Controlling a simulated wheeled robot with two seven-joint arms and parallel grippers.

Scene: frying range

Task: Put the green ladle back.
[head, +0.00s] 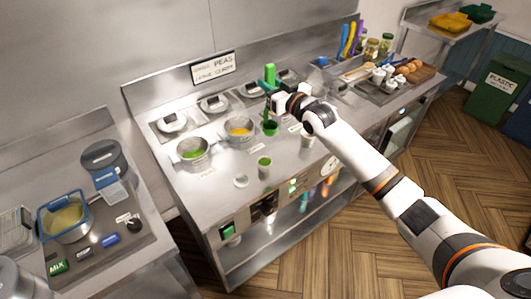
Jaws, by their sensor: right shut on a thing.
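My right gripper (268,89) is above the middle of the steel range, at the end of my white arm. It is shut on the green ladle (270,75). The handle stands upright above the fingers. A green round cup (270,129) shows below the gripper, close to the counter; I cannot tell whether it is the ladle's bowl or a separate pot. My left gripper is not in view.
A pot with green contents (194,152) and a pot with yellow contents (239,129) stand left of the gripper. A small green-topped cup (264,167) stands in front. A sign (212,68) stands behind. A tray (386,91) with shakers is at right.

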